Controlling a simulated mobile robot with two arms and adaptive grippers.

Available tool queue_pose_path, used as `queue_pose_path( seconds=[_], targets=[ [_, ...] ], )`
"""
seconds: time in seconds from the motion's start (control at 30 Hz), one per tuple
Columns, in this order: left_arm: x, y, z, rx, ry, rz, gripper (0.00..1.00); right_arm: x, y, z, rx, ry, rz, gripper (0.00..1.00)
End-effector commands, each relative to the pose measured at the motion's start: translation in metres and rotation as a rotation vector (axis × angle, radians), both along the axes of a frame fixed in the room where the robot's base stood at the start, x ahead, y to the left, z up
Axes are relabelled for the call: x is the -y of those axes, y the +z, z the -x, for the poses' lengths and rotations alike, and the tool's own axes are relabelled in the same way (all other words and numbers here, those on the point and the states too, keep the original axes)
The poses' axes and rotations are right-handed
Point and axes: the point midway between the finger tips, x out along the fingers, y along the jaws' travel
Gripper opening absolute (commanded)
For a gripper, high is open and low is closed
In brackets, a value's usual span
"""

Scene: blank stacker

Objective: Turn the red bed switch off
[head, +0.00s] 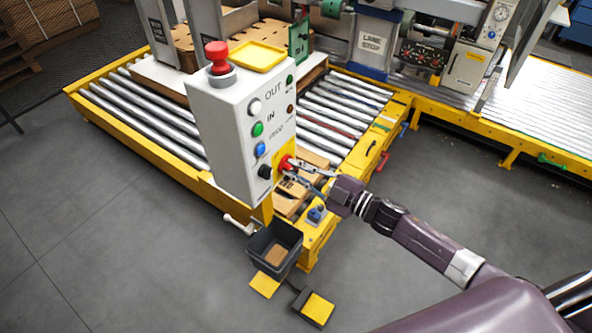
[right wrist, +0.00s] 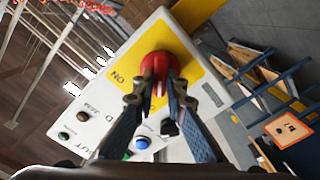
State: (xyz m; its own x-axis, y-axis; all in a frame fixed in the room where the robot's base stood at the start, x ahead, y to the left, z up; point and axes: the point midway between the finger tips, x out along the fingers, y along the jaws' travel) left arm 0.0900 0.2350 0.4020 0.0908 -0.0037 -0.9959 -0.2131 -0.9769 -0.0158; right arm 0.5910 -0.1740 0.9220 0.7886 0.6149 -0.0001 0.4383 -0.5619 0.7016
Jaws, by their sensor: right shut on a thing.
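The red bed switch (head: 287,163) sits on a yellow plate at the lower right of the grey control box (head: 228,140). In the right wrist view the red switch (right wrist: 157,66) shows on its yellow plate (right wrist: 122,55), with "ON" printed beside it. My right gripper (head: 292,166) reaches the switch from the right. In the right wrist view its two fingers (right wrist: 160,90) are closed on the red knob. The fingertips cover part of the knob, so its exact setting is hard to tell. My left gripper is not in view.
The box also carries a red mushroom button (head: 217,54), a green button (head: 257,129), a blue button (head: 260,149) and a black knob (head: 265,172). A roller conveyor (head: 140,118) runs behind it. A dark bin (head: 275,245) stands below. Open floor lies left and right.

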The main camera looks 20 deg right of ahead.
Motion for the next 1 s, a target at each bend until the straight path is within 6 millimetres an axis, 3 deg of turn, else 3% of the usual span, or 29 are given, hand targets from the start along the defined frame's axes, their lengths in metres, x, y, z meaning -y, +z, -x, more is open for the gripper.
queue_pose_path(
  seconds=[0.53, 0.57, 0.7, 1.0],
  targets=[
    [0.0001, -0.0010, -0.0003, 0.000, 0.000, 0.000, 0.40, 0.0002, -0.0018, 0.0007, 0.013, 0.000, 0.021, 0.00],
    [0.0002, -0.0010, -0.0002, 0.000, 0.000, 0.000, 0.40, 0.0002, -0.0018, 0.0007, 0.013, -0.001, 0.022, 0.14],
    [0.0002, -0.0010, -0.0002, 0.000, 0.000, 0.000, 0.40, 0.0001, -0.0016, 0.0006, 0.013, 0.000, 0.021, 0.29],
    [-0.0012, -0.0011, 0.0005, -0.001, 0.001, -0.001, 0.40, 0.0006, -0.0008, 0.0012, 0.013, 0.000, 0.019, 0.29]
  ],
)
